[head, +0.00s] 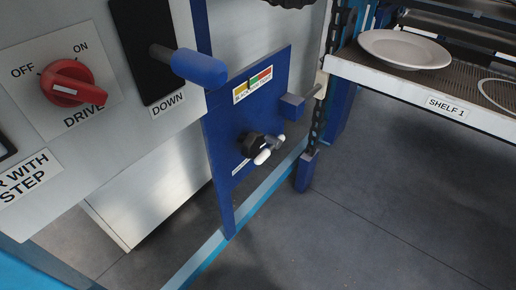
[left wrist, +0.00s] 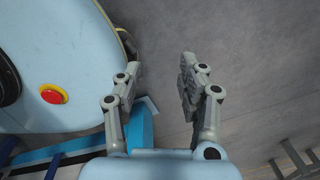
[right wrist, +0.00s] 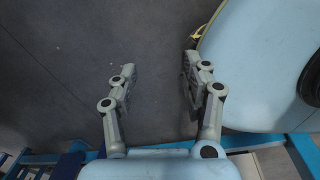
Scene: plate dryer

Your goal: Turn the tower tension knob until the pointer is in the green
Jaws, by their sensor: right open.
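The tower tension knob (head: 256,146) is a black knob with a white-tipped crank handle on a blue upright panel (head: 228,160) in the head view. Above it is a small scale (head: 252,85) with yellow at the left and red at the right, and a little green; its lettering is too small to read surely. I cannot make out where the pointer stands. My left gripper (left wrist: 158,82) is open and empty in the left wrist view, over grey floor. My right gripper (right wrist: 160,80) is open and empty in the right wrist view, also over floor. Neither gripper shows in the head view.
A red drive switch (head: 68,84) and a blue-handled lever (head: 198,68) are on the grey panel at left. A chain (head: 318,123) hangs right of the knob. Shelf 1 (head: 400,88) holds a white plate (head: 404,49). Floor below is clear.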

